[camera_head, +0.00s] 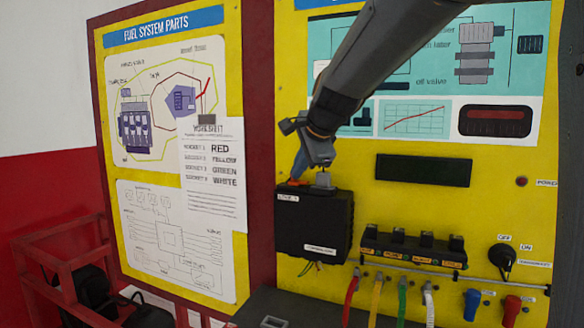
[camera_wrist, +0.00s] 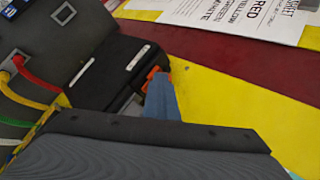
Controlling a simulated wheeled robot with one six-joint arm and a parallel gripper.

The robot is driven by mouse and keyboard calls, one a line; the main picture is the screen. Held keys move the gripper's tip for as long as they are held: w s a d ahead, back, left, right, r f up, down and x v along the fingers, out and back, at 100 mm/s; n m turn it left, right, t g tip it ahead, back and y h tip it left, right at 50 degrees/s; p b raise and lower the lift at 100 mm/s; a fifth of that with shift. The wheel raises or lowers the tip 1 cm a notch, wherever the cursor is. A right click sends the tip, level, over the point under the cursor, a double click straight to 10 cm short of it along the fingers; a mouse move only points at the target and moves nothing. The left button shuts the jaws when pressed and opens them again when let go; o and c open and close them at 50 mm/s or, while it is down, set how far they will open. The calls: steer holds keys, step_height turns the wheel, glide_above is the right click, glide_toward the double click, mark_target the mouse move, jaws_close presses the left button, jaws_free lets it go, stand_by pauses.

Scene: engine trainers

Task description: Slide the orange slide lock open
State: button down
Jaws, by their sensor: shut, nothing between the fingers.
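The orange slide lock (camera_head: 294,182) sits on the top left edge of a black box (camera_head: 315,232) on the yellow panel. In the wrist view the orange lock (camera_wrist: 153,72) shows at the end of the black box (camera_wrist: 115,70). My gripper (camera_head: 299,172) is over the top of the box, with a blue finger close beside the lock. In the wrist view my gripper (camera_wrist: 161,95) is right next to the lock, and I cannot tell whether they touch. It is shut and empty. Part of the lock is hidden behind the finger.
A small grey piece (camera_head: 323,179) stands on the box top, right of the lock. A row of sockets (camera_head: 412,245) with red, yellow, green and white cables lies at lower right. A knob switch (camera_head: 502,256) is farther right. A worksheet (camera_head: 212,172) hangs at left.

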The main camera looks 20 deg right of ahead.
steer(key=shift+d, duration=0.1)
steer(key=s+f+b+v, duration=0.1)
steer(key=b+v, duration=0.1)
steer(key=v, duration=1.1)
steer(key=shift+s+f, duration=0.4)
steer(key=shift+f, duration=0.1)
step_height(320, 180, down, 13)
steer(key=n+g, duration=0.2)
steer(key=n, duration=0.2)
steer(key=s+a+f+n+g, duration=0.1)
steer(key=s+f+n, duration=0.3)
steer(key=f, duration=0.5)
steer(key=s+a+f+n+g, duration=0.1)
steer(key=s+f+n+g, duration=0.2)
steer(key=s+f, duration=0.4)
steer(key=s+a+f+n+g+h, duration=0.1)
steer(key=s+f+n, duration=0.4)
steer(key=f, duration=0.7)
steer(key=shift+s+n+g, duration=0.3)
steer(key=shift+s+g, duration=0.1)
steer(key=shift+s, duration=0.1)
